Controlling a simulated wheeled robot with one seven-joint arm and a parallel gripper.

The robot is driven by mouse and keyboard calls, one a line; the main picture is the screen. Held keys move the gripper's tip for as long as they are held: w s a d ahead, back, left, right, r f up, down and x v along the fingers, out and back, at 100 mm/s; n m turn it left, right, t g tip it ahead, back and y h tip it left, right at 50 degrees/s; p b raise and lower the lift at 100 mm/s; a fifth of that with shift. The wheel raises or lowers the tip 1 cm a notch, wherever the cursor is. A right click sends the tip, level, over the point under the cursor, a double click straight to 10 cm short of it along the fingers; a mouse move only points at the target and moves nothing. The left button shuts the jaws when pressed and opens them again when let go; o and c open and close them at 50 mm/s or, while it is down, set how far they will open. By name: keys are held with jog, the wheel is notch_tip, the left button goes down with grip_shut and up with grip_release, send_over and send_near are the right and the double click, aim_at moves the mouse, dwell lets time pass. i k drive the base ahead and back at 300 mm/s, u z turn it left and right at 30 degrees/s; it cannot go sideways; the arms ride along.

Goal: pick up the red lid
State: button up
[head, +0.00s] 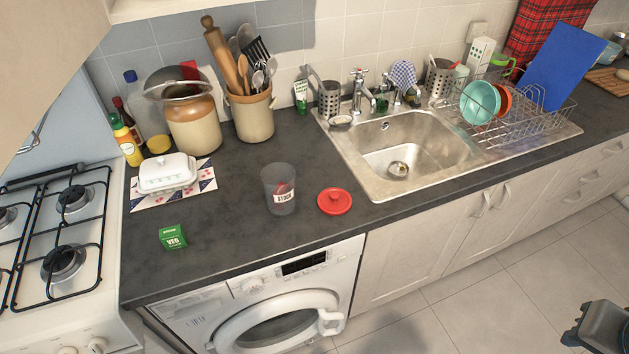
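The red lid (334,201) is a round disc with a small knob on top. It lies flat, knob up, on the dark grey counter above the washing machine, close to the sink's left edge. A clear container (279,190) with a white label stands just to its left, apart from it, with something red showing inside. Part of what looks like my gripper (582,328) shows at the bottom right corner, over the floor and far from the lid. It is cut off by the frame, and I cannot tell whether its fingers are open.
A green box (173,237) and a white butter dish (167,172) stand left of the container. The sink (411,155) is right of the lid, with a dish rack (514,112) beyond. The counter's front edge (318,242) is near; counter before the lid is clear.

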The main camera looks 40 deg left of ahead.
aim_at(333, 202)
jog(key=u, duration=0.8)
jog(key=i, duration=0.75)
jog(key=u, duration=1.15)
jog(key=i, duration=0.2)
jog(key=u, duration=0.2)
